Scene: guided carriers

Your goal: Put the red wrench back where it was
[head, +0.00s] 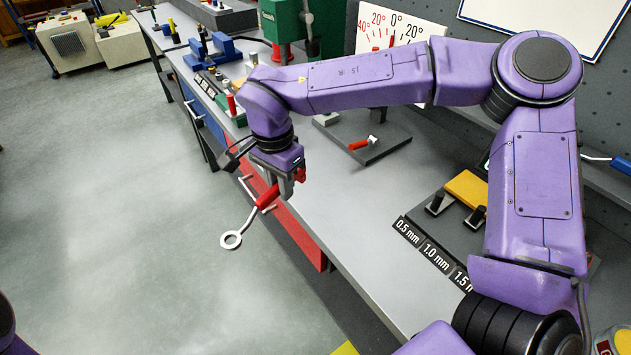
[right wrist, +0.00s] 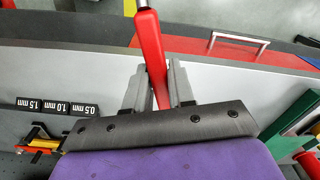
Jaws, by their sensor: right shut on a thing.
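The red wrench (head: 266,197) has a red handle and a pale metal ring end. My right gripper (head: 288,184) is shut on its handle at the bench's front edge. In the head view the ring end points down and left, over the floor. In the right wrist view the red handle (right wrist: 150,48) runs between the two grey fingers of the right gripper (right wrist: 159,82), and its metal end runs out of the top of the picture. My left gripper is not in view.
The grey bench (head: 315,207) has a clear strip near the gripper. Behind it lies a dark plate (head: 377,150) with a small red-handled part. A gauge block with thickness labels (head: 434,256) lies to the right. A blue fixture (head: 212,50) and a green machine (head: 283,22) stand farther back.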

